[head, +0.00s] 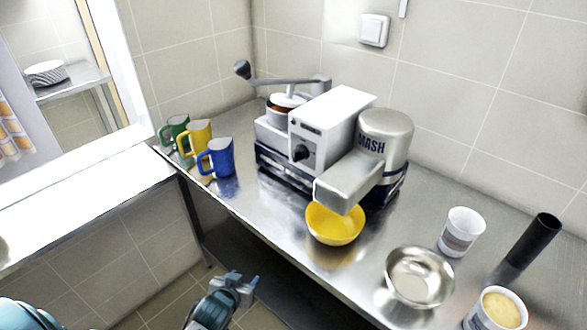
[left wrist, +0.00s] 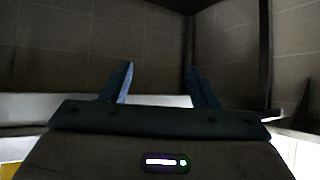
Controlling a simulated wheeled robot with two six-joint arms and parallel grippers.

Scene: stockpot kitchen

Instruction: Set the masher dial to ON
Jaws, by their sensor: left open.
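The masher (head: 334,124) stands on the steel counter at the back, a white and grey machine with a metal drum marked MASH and a spout. Its dial (head: 302,151) is a dark round knob on the white front face; its setting is too small to read. My left gripper (head: 241,280) is open and empty, low in front of the counter edge and well apart from the dial. In the left wrist view its two blue fingers (left wrist: 160,85) stand apart with nothing between them. My right gripper is not in view.
A yellow bowl (head: 334,224) sits under the spout. Green, yellow and blue jugs (head: 217,158) stand left of the machine. A steel bowl (head: 418,277), white tubs (head: 461,231) and a black cylinder (head: 533,241) are at right. A lever arm (head: 285,80) reaches left over the machine.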

